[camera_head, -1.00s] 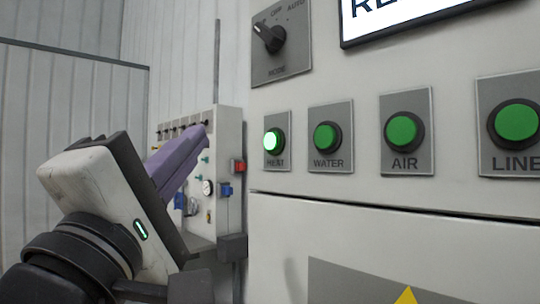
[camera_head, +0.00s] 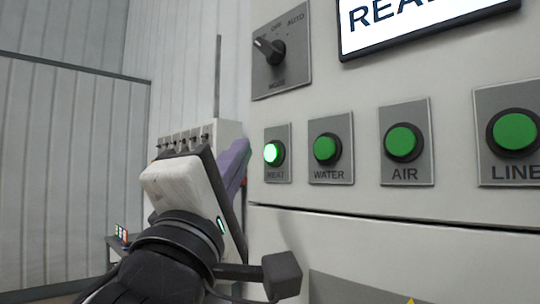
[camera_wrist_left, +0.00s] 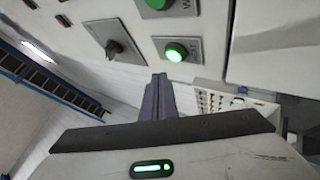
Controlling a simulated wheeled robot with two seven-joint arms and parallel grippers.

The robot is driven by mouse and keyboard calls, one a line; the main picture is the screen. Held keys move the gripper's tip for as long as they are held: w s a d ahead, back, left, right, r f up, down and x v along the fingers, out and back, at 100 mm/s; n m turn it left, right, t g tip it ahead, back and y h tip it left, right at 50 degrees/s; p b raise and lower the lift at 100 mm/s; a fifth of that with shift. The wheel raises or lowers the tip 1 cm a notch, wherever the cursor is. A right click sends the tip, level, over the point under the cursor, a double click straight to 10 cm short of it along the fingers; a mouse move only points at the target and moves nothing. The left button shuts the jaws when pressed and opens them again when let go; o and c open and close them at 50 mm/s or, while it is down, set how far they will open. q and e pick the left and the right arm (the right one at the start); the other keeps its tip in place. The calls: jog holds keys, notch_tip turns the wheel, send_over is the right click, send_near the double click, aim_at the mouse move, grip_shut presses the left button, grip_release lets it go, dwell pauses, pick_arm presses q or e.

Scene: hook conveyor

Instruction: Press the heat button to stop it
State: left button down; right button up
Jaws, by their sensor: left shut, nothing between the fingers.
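The heat button (camera_head: 273,153) is a round green button, brightly lit, on a grey plate at the left end of the button row. It also shows lit in the left wrist view (camera_wrist_left: 175,53). My left gripper (camera_head: 240,148) is just left of the heat plate, its purple fingers together with nothing between them. In the left wrist view its fingertips (camera_wrist_left: 158,78) point toward the panel, below and left of the button, and appear apart from it. My right gripper is in neither view.
The water button (camera_head: 326,149), air button (camera_head: 403,142) and line button (camera_head: 515,131) are dark green and sit to the right. A mode knob (camera_head: 270,50) is above the heat button. A side panel (camera_head: 226,132) with knobs stands behind my gripper. A blue ladder (camera_wrist_left: 55,90) shows at the left.

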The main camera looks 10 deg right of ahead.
aim_at(272, 153)
pick_arm(q)
jog(key=shift+w+d, duration=0.6)
jog(key=shift+d, duration=0.25)
jog(key=shift+w+d, duration=0.1)
jog(key=shift+d, duration=0.05)
dwell(1.4)
jog(key=shift+w+d, duration=0.1)
jog(key=shift+d, duration=0.15)
